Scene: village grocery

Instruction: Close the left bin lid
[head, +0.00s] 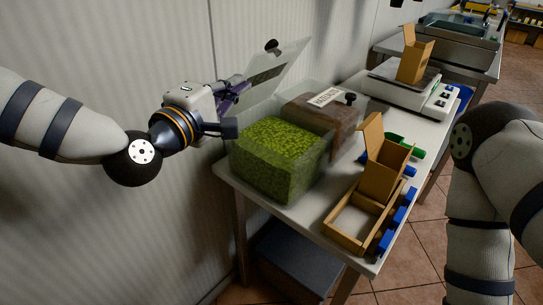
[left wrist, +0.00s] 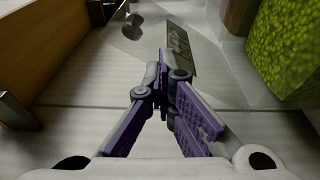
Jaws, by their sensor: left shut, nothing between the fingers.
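The left bin (head: 265,170) is a clear box full of green peas or pellets near the wall end of the table. Its clear lid (head: 287,66) stands open, tilted up, with a black knob (head: 271,45) at its raised edge and a label. In the left wrist view the label (left wrist: 181,52) and knob (left wrist: 132,25) show beyond the fingers. My left gripper (head: 240,87) is shut and empty, with its purple fingertips at the lid's left side; I cannot tell whether they touch it. The fingers also show in the left wrist view (left wrist: 160,75). My right gripper is out of view.
The right bin (head: 345,125) holds brown contents and its labelled lid is down, close beside the left bin. A wooden tray (head: 350,225), an open carton (head: 383,170) and a scale (head: 400,92) stand on the table (head: 305,222). The wall is close behind my left gripper.

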